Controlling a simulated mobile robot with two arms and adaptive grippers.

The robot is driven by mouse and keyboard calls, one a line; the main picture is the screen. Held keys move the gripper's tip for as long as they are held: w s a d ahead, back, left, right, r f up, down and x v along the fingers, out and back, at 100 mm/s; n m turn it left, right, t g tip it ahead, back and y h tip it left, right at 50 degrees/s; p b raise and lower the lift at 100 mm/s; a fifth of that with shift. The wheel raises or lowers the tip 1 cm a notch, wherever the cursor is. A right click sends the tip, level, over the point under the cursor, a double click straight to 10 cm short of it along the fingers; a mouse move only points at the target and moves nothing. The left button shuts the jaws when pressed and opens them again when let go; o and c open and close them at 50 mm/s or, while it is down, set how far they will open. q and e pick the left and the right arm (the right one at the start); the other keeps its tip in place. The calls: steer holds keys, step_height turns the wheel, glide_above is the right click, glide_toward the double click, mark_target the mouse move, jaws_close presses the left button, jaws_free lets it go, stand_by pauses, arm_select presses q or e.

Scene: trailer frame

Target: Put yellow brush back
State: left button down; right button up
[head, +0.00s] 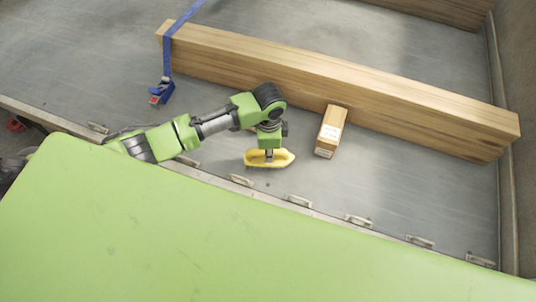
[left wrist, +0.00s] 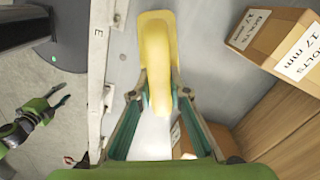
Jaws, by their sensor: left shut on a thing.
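The yellow brush (head: 282,160) is under my left gripper (head: 268,156) in the head view, low over the grey trailer floor. In the left wrist view the brush (left wrist: 158,45) runs up the middle of the picture. The two fingers of the left gripper (left wrist: 160,92) are closed on its yellow handle from both sides. I cannot tell whether the brush touches the floor. Another gripper (left wrist: 42,108) shows at the left of the left wrist view, with its fingers apart and nothing between them. No right gripper shows in the head view.
A long wooden beam (head: 340,78) lies across the trailer floor. A small cardboard box (head: 330,132), labelled bolts 17 mm in the wrist view (left wrist: 285,45), stands against it. A blue strap (head: 180,22) crosses the beam. Metal loops (head: 300,201) line the floor's near edge.

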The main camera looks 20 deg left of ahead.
arm_select(q)
steer(key=shift+a+f, duration=0.1)
steer(key=shift+f, duration=1.15)
steer(key=shift+s+f, duration=0.1)
steer(key=c, duration=1.9)
jaws_free()
step_height(320, 180, up, 12)
steer(key=shift+r+b, duration=0.1)
steer(key=shift+b, duration=0.25)
